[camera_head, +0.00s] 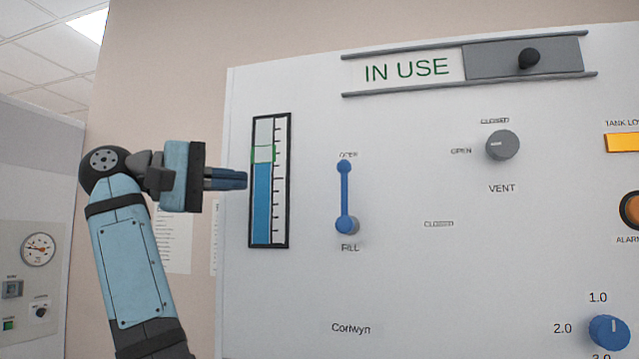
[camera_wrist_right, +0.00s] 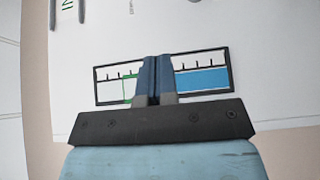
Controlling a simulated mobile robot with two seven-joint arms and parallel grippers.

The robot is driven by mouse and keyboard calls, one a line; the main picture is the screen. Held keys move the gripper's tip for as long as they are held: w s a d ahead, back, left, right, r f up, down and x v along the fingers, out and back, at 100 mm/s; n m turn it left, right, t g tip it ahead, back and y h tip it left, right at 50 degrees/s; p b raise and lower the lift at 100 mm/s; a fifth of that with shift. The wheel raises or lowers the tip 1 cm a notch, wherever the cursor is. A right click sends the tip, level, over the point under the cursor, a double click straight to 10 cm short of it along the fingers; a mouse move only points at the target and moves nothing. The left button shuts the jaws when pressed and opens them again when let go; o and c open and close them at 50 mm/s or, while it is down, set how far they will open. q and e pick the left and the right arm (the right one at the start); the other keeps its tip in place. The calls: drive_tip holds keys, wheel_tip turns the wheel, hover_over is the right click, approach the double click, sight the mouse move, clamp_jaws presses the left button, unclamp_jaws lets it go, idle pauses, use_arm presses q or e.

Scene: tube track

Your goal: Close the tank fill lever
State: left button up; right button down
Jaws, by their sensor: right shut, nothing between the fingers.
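The blue fill lever (camera_head: 345,195) is on the white panel, above the word FILL. It points straight up from its pivot to the OPEN label, and a CLOSED label (camera_head: 438,224) is to the right of the pivot. My right gripper (camera_head: 240,179) is at the left of the lever, in front of the gauge's left edge. Its fingers are together and empty, and they also show in the wrist view (camera_wrist_right: 157,80) in front of the gauge. The lever does not show in the wrist view. My left gripper is not in view.
The tank gauge (camera_head: 262,205) shows blue up to about its green band (camera_head: 263,154). A sliding IN USE sign (camera_head: 407,69) is above. A grey vent knob (camera_head: 502,146) and a blue dial (camera_head: 608,332) are at right. The panel around the lever is clear.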

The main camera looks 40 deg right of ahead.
drive_tip(key=shift+d, duration=0.1)
drive_tip(key=p, duration=0.2)
approach(344, 194)
drive_tip(key=w+d, duration=0.1)
drive_tip(key=d, duration=0.1)
drive_tip(key=w+d+r, duration=0.2)
drive_tip(key=d, duration=0.1)
drive_tip(key=shift+w+d, duration=0.15)
drive_tip(key=shift+d, duration=0.15)
drive_tip(key=shift+s+d+p, duration=0.5)
drive_tip(key=shift+s+d, duration=0.15)
drive_tip(key=shift+s, duration=0.4)
drive_tip(key=shift+s+d, duration=0.2)
drive_tip(key=shift+s, duration=0.45)
drive_tip(key=shift+d+f, duration=0.1)
drive_tip(key=shift+d, duration=0.1)
